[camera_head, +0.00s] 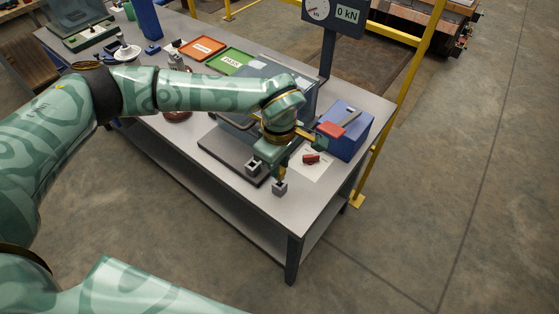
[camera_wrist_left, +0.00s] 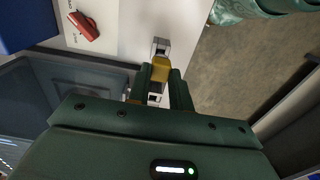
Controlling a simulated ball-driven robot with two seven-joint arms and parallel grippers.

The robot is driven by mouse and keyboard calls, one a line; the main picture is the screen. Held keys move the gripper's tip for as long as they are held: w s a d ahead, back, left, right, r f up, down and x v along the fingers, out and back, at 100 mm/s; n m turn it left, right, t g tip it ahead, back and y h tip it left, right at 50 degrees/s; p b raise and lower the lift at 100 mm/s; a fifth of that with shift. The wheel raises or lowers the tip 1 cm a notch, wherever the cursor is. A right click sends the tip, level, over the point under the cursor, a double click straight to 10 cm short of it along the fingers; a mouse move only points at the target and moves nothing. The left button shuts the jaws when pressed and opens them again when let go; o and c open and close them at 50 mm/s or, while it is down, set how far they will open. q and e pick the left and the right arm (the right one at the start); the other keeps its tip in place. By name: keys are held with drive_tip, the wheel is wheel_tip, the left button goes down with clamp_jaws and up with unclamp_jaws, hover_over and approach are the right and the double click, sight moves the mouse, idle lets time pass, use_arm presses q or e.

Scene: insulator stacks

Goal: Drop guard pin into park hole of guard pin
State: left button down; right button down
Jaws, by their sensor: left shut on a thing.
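My left gripper (camera_head: 279,170) is over the near right part of the workbench (camera_head: 232,187), its fingers pointing down. In the left wrist view its fingers (camera_wrist_left: 163,80) are shut on a yellow piece, which I take to be the guard pin (camera_wrist_left: 160,68). The guard pin also shows in the head view (camera_head: 283,173). A small grey block with a dark opening (camera_wrist_left: 160,46) sits just beyond the pin; in the head view it is near the bench edge (camera_head: 280,188). I cannot tell whether the pin touches it. A second grey block (camera_head: 253,167) is to its left. My right gripper is out of view.
A red part (camera_head: 311,159) lies on a white sheet right of the gripper. Orange (camera_head: 203,48) and green trays lie farther back. A gauge stand (camera_head: 328,50) rises at the back edge.

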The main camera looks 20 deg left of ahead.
use_arm(q)
drive_tip(key=shift+f+b, duration=0.7)
drive_tip(key=shift+f, duration=0.8)
drive_tip(key=c, duration=1.2)
unclamp_jaws()
wheel_tip(320, 180, up, 16)
drive_tip(key=p, duration=0.3)
drive_tip(key=shift+r, duration=0.15)
